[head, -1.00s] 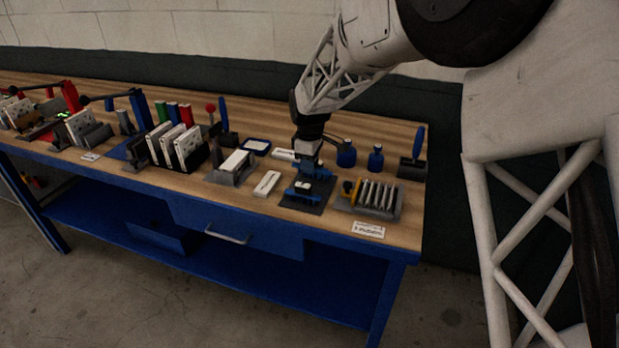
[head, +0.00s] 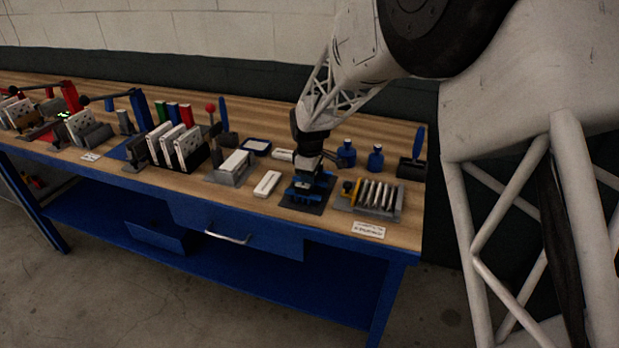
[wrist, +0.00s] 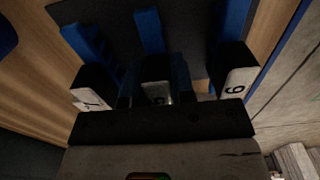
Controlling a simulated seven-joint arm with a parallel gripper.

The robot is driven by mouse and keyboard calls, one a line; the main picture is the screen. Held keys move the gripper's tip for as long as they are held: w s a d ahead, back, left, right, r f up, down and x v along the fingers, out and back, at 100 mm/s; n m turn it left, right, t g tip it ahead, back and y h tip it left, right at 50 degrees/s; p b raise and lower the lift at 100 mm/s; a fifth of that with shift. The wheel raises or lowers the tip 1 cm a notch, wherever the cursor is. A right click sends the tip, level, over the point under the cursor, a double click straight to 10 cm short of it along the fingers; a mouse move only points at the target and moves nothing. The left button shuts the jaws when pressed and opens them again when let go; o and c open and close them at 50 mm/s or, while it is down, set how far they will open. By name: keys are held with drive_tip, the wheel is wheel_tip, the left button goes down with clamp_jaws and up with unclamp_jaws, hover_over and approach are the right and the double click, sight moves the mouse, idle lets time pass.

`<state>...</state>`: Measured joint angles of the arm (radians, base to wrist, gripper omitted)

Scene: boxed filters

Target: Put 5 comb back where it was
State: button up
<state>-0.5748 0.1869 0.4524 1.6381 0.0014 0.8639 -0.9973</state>
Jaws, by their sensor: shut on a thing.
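In the head view my gripper (head: 309,178) is low over a dark plate (head: 290,203) with blue pieces on it, near the right end of the bench. In the wrist view my gripper (wrist: 158,85) is shut on the middle one of three black-ended pieces with white labels. I take this middle piece to be the 5 comb (wrist: 158,96); its label is partly hidden. The left piece (wrist: 90,100) has a label like a 7, and the right piece (wrist: 236,88) one like a 6. Blue strips (wrist: 149,30) extend beyond them over the dark plate. Whether the held comb is seated is hidden.
A grey rack of upright pale plates (head: 375,194) stands close right of the dark plate. A white block (head: 267,183) lies to its left. Blue bottles (head: 375,158) stand behind. A white label card (head: 368,230) is at the front edge.

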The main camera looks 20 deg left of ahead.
drive_tip(key=shift+f, duration=0.15)
drive_tip(key=o, duration=0.8)
drive_tip(key=shift+o, duration=0.2)
wheel_tip(320, 180, up, 12)
drive_tip(key=shift+r, duration=0.2)
idle(0.8)
